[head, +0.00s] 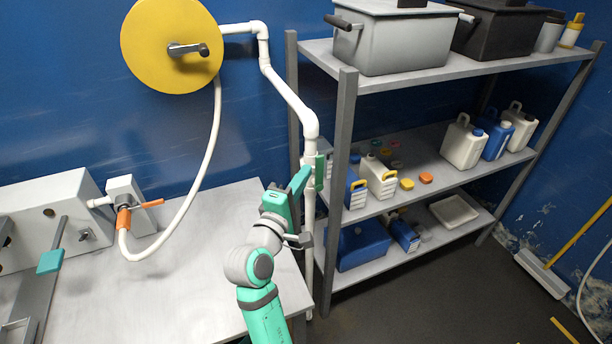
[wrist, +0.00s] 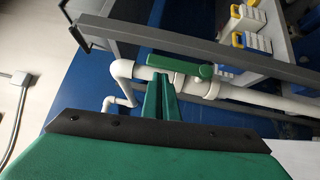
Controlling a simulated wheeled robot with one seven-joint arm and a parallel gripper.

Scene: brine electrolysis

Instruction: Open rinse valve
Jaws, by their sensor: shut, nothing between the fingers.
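The rinse valve is on the white vertical pipe (head: 310,215) beside the shelf's front post. Its green lever (head: 320,172) lies roughly along the pipe. The lever also shows in the wrist view (wrist: 188,68), with the white pipe (wrist: 235,92) running behind it. My gripper (head: 304,173) is beside the pipe at the lever's height. Its green fingers (wrist: 160,80) are together and empty, with their tips close to the lever's left part in the wrist view. I cannot tell whether they touch it.
A grey shelf post (head: 341,190) stands just right of the valve; jugs and bins fill the shelves. A yellow hose reel (head: 160,45) hangs on the blue wall. A white bench (head: 190,285) with an orange-handled hose fitting (head: 123,218) lies to the left.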

